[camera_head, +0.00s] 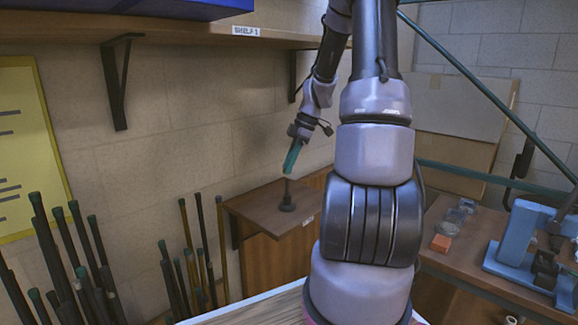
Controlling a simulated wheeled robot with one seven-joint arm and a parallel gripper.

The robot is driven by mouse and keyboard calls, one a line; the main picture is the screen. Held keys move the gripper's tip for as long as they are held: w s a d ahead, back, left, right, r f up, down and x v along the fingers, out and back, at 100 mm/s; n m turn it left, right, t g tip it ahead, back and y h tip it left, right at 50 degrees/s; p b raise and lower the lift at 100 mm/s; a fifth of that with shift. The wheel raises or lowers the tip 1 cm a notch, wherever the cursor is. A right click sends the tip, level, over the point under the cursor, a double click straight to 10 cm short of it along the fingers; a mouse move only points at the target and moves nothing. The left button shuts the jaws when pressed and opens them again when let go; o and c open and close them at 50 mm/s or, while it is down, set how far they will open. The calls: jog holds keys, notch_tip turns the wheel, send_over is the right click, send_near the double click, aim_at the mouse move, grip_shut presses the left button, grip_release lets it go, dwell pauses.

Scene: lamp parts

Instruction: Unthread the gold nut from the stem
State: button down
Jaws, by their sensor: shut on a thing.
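A dark stem (287,190) stands upright on a round dark base (287,206), on a small brown wall ledge (258,208). My gripper (289,170) has teal fingers and reaches down at a slant to the top of the stem. The fingers are shut at the stem's top end. No gold nut can be made out; the fingers hide that spot, and the view is small and distant.
My arm fills the middle of the view. A shelf (180,30) hangs above on black brackets. Several dark rods (85,260) stand at lower left. At right, a workbench (455,250) holds a blue machine (528,240), an orange block (441,243) and clear containers.

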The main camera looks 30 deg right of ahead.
jog(key=shift+r, duration=2)
jog(key=shift+f, duration=0.1)
